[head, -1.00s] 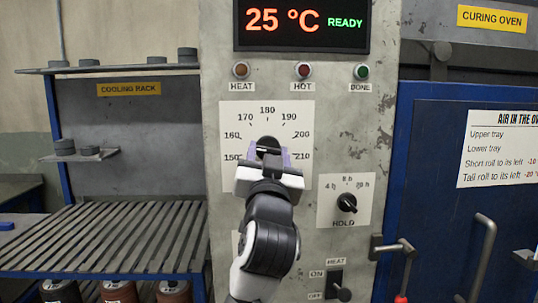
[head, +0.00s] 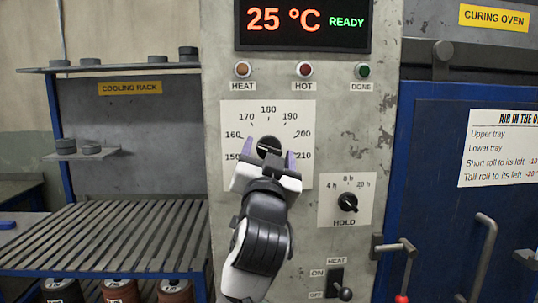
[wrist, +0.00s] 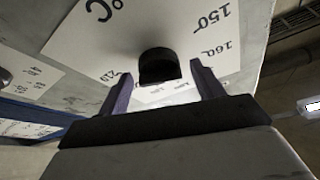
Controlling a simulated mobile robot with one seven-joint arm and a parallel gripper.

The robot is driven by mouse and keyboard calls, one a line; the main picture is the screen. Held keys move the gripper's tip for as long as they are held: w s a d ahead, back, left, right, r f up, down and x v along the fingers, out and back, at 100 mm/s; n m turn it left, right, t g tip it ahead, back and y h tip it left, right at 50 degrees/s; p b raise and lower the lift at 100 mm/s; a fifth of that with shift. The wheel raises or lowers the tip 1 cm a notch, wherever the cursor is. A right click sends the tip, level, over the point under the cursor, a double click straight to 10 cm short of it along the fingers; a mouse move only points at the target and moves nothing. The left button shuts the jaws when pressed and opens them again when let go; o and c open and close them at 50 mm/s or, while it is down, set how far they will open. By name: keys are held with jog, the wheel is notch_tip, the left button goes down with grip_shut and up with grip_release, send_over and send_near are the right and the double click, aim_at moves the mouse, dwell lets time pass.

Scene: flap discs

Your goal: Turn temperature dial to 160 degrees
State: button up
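The temperature dial (head: 268,146) is a black round knob on a white scale plate (head: 305,112), marked from 150 to 210, on the grey panel. A short white mark shows on the dial, but I cannot tell which number it points to. My gripper (head: 265,157) is open in front of the dial, with one purple finger on each side. In the wrist view, the dial (wrist: 158,66) sits between the spread fingertips (wrist: 160,74), with a gap on both sides. My gripper partly hides the dial and the lower plate. The display (head: 302,22) reads 25 °C READY.
A smaller HOLD dial (head: 347,202) is at the lower right, above a HEAT switch (head: 336,282). The blue oven door (head: 430,150) with handles (head: 485,255) is to the right. A cooling rack (head: 120,240) stands left. The panel around the scale is flat.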

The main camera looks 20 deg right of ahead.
jog(key=b+v, duration=0.8)
jog(key=v, duration=0.5)
jog(key=shift+s+f, duration=0.2)
jog(key=shift+s, duration=0.15)
jog(key=shift+a, duration=0.15)
